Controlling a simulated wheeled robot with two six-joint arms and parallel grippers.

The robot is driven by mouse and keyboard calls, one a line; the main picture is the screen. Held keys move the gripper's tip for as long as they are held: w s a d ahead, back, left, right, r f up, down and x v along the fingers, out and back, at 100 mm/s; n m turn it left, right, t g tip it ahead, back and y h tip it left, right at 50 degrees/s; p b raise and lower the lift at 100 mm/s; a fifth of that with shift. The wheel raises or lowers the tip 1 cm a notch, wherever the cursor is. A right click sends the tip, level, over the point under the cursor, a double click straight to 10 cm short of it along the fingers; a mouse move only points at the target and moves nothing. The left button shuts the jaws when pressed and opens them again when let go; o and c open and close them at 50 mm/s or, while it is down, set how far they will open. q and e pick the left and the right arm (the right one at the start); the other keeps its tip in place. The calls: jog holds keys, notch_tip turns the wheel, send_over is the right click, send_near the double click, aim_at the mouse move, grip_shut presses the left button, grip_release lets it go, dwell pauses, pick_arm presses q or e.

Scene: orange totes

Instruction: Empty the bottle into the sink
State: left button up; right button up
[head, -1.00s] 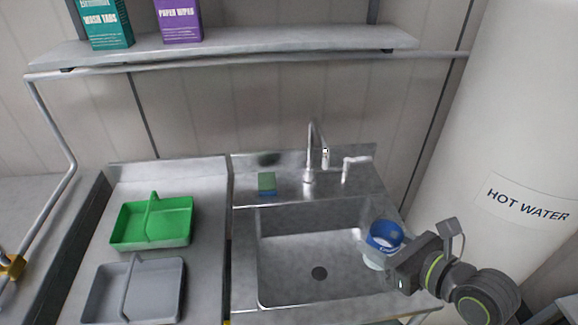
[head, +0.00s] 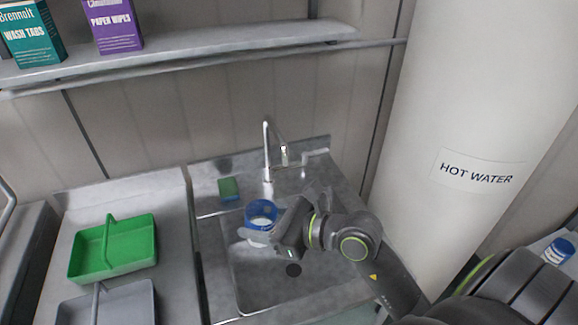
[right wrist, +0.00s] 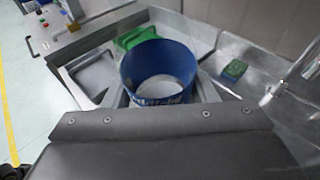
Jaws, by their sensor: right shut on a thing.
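The bottle (head: 261,211) is a blue and white, wide-mouthed container. My right gripper (head: 265,232) is shut on it and holds it over the back left part of the steel sink (head: 240,290). Its mouth faces up, and it looks roughly upright. The right wrist view shows the blue bottle (right wrist: 142,68) between the jaws, with a pale inside. I cannot tell whether that is liquid or the bottom. The sink basin has a dark drain, partly beside my right arm. My left gripper is not in view.
A tap (head: 267,155) stands behind the basin, with a green and blue sponge (head: 229,188) to its left. A green caddy (head: 112,250) and a grey caddy (head: 120,305) sit on the left counter. A white hot-water tank (head: 470,110) stands right. Another blue-capped item (head: 557,250) is at far right.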

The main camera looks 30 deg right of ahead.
jog(key=w+d+f+m+t+h+b, duration=0.1)
jog(key=w+d+m+t+h+b, duration=0.15)
jog(key=w+t, duration=0.4)
jog(key=w+d+f+m+t+h+b, duration=0.1)
jog(key=w+d+f+m+t+b, duration=0.2)
jog(key=w, duration=0.6)
jog(key=w+d+f+m+g+h+b, duration=0.1)
jog(key=w+d+f+m+g+h, duration=0.3)
jog(key=f, duration=0.5)
jog(key=w+d+f+m+g+h+b, duration=0.1)
jog(key=w+d+f+m+g+h, duration=0.1)
jog(key=d+f+g+h, duration=0.4)
jog(key=s+a+r+n+t+y+b, duration=0.1)
jog(key=s+a+r+n+y+b, duration=0.4)
jog(key=a+r, duration=0.6)
jog(key=s+r+b, duration=0.1)
jog(key=s+b, duration=0.1)
jog(key=s, duration=0.1)
jog(key=shift+s+a+t, duration=0.25)
jog(key=shift+t, duration=0.1)
